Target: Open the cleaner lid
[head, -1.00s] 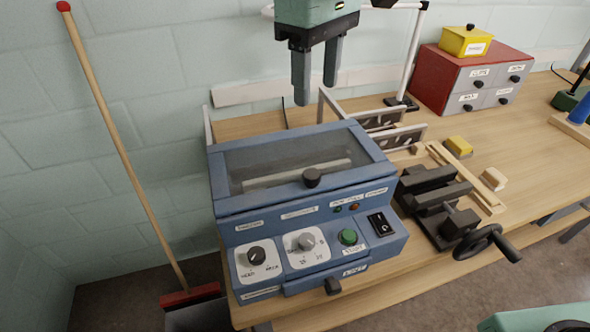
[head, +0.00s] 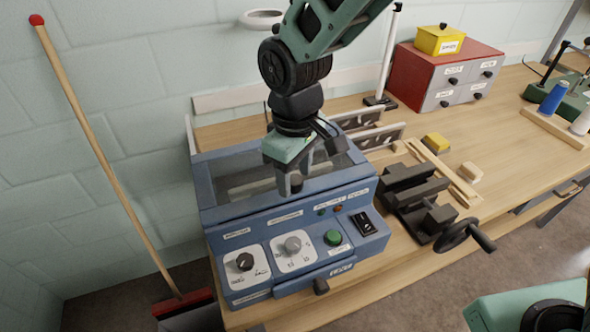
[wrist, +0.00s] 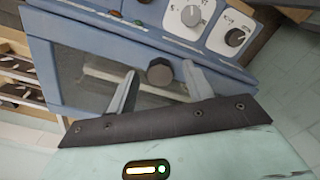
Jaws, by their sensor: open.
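The cleaner (head: 215,235) is a blue box with a sloped control panel at the left of the bench. Its lid (head: 213,184) has a blue frame and a dark window, and lies closed. The round black lid knob (wrist: 160,73) sits near the lid's front edge. My gripper (head: 297,178) is open, pointing down over the front of the lid. In the wrist view its two fingertips stand on either side of the knob, with gaps visible. In the head view the gripper covers part of the lid and most of the knob.
A black vise (head: 420,205) with a crank stands right of the cleaner. Behind it are metal racks (head: 378,135) and a red drawer cabinet (head: 405,72). A broom (head: 105,150) leans on the wall at left. The panel carries knobs, a green button (head: 333,237) and a switch.

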